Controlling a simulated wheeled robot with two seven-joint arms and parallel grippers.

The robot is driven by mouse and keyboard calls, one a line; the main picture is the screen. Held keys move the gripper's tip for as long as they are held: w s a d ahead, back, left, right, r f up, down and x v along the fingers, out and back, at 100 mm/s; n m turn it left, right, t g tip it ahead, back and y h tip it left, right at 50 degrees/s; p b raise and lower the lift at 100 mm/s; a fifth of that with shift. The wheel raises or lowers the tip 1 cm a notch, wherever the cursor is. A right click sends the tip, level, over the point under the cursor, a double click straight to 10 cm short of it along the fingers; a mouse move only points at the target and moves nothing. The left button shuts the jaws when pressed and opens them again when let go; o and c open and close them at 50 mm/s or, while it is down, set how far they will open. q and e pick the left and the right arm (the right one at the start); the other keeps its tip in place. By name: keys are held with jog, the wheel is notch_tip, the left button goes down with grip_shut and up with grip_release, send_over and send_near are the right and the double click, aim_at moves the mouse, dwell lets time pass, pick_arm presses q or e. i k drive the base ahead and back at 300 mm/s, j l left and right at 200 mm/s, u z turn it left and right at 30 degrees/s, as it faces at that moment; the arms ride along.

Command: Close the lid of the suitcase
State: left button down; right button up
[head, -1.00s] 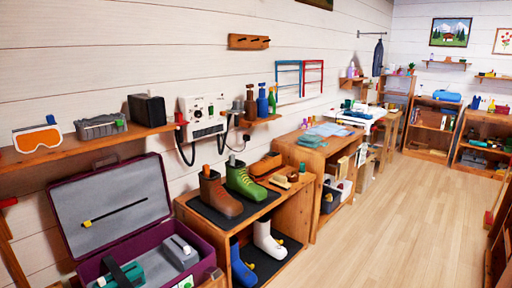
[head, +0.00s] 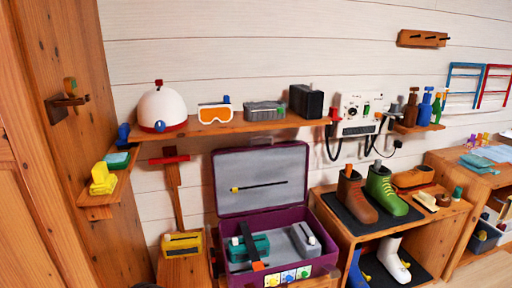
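The purple suitcase (head: 328,259) stands open below the wall shelf in the head view. Its lid (head: 262,203) is raised, leaning back near the wall, with a grey lining and a dark strap with a yellow end across it. Inside the base lie a teal item (head: 258,246) and a grey item (head: 305,239). A dark strap with an orange end (head: 257,265) lies over the front of the base. Neither of my grippers shows in the head view.
A shelf above holds a white helmet (head: 162,108), orange goggles (head: 215,114) and a black box (head: 306,101). A wooden boot rack (head: 338,233) stands close on the suitcase's right. A yellow item (head: 182,244) sits on its left. A wooden cabinet (head: 50,150) is far left.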

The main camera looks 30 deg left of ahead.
aim_at(267, 177)
jog(key=u, duration=0.55)
jog(key=i+l+u, duration=0.1)
jog(key=u, duration=0.35)
jog(key=i+l+u, duration=0.1)
jog(key=u, duration=0.35)
jog(key=i+l+u, duration=0.1)
jog(key=u, duration=0.35)
jog(key=l+u, duration=0.2)
jog(key=u, duration=0.3)
jog(key=l+u, duration=0.2)
jog(key=u, duration=0.25)
jog(key=l+u, duration=0.2)
jog(key=l, duration=0.2)
jog(key=k+l+u, duration=0.2)
jog(key=l, duration=0.25)
jog(key=l+u, duration=0.2)
jog(key=l, duration=0.2)
jog(key=k+l+u, duration=0.2)
jog(key=l, duration=0.2)
jog(key=k+l, duration=0.1)
jog(key=l, duration=0.3)
jog(key=k+l, duration=0.1)
jog(key=l, duration=0.65)
jog(key=k, duration=0.05)
